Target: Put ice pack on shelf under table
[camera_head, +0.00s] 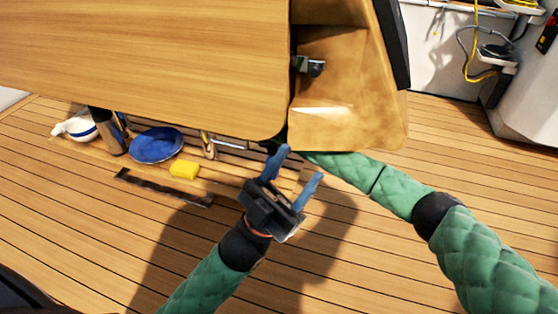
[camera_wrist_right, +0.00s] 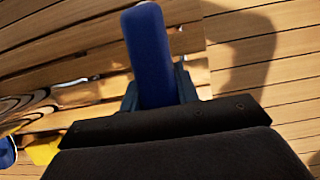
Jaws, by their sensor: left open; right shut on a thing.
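The wooden table (camera_head: 150,60) fills the upper left of the head view. Under its edge is a wooden shelf (camera_head: 225,178) holding several things. My left gripper (camera_head: 299,165) is open and empty, in front of the table's lower right corner. My right arm reaches under the table end, and the table hides its gripper in the head view.
On the shelf are a white and blue pot (camera_head: 76,127), a metal cylinder (camera_head: 109,132), a blue plate (camera_head: 157,144) and a yellow sponge (camera_head: 184,169). A dark rail (camera_head: 160,188) runs along its front. An open compartment (camera_head: 335,75) is at the table end. The plank floor is clear in front.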

